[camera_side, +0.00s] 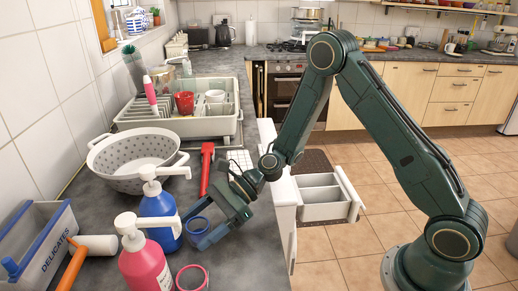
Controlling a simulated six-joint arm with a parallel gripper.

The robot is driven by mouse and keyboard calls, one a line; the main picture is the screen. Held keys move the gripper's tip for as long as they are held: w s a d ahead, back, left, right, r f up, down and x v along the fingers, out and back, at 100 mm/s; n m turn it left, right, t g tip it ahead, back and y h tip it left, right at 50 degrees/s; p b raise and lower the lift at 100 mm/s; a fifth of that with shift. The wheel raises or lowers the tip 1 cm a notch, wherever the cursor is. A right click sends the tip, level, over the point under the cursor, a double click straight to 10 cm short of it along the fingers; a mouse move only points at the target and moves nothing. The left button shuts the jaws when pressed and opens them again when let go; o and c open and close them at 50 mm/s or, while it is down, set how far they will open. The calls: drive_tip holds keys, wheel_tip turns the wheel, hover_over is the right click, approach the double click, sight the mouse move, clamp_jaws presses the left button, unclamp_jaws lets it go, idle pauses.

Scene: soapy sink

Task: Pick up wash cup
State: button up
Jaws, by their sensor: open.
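My gripper (200,227) is open and low over the dark worktop, pointing down and left. A blue round rim (197,225), like that of a small cup, shows between or just beyond its fingers; I cannot tell whether they touch it. A pink round rim (191,279), perhaps another cup, is nearer the camera, beside the pink bottle. A red cup (184,102) stands in the dish rack farther back, well away from my gripper. I cannot tell which of these is the wash cup.
A blue pump bottle (160,215) and a pink pump bottle (145,264) stand left of my gripper. A grey colander (132,158), a red-handled tool (206,168) and the white dish rack (222,126) lie behind. A delicates box (40,245) is at left.

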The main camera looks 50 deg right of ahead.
drive_tip(key=c, duration=1)
drive_tip(key=shift+d+r, duration=0.1)
drive_tip(key=shift+r, duration=0.1)
drive_tip(key=shift+c, duration=0.2)
drive_tip(key=shift+s+r, duration=0.1)
drive_tip(key=shift+r, duration=0.75)
wheel_tip(320, 180, up, 5)
drive_tip(key=s+d, duration=1.4)
drive_tip(key=shift+f, duration=0.15)
